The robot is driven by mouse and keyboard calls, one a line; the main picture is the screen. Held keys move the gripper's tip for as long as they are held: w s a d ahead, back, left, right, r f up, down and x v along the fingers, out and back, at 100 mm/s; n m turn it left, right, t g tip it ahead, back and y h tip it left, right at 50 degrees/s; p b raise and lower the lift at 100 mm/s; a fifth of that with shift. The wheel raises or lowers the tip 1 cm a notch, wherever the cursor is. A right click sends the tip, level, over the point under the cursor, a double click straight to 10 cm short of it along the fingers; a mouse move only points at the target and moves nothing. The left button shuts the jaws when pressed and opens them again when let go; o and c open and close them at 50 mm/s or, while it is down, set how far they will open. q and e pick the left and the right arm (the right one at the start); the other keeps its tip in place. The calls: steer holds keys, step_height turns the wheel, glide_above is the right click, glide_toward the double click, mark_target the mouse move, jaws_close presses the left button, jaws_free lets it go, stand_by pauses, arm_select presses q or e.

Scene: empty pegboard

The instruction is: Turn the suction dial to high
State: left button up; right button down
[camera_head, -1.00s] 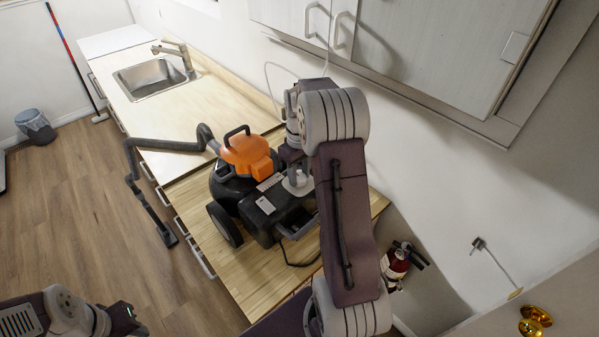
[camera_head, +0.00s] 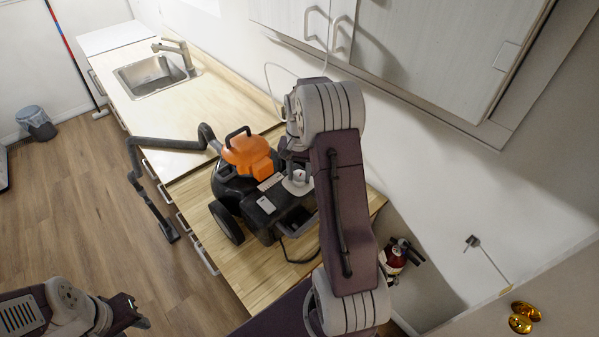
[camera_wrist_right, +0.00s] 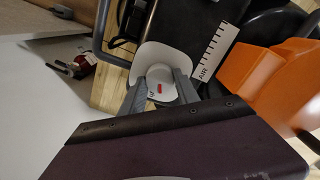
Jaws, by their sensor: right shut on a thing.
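The vacuum cleaner, with an orange top (camera_head: 246,152) and black body, stands on the wooden counter. Its suction dial (camera_wrist_right: 160,85) is a white round knob with a short red mark, on a pale plate beside a strip marked "AIR". The dial also shows in the head view (camera_head: 299,177), close to my right arm. My right gripper (camera_wrist_right: 160,92) is shut on the dial, one grey finger on each side. The dial's setting labels are not readable. My left gripper (camera_head: 132,313) is at the bottom left, away from the vacuum; its fingers are unclear.
A black hose (camera_head: 168,144) runs from the vacuum over the counter's front edge to the floor. A sink (camera_head: 150,77) is farther along the counter. Cabinets (camera_head: 430,55) hang above right. A fire extinguisher (camera_head: 393,262) is at the right. The floor at left is mostly clear.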

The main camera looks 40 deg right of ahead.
steer(key=shift+w+r+m+p, duration=0.1)
steer(key=shift+m+p, duration=0.3)
steer(key=shift+m, duration=1.9)
steer(key=c, duration=0.9)
jaws_free()
steer(key=shift+a, duration=0.1)
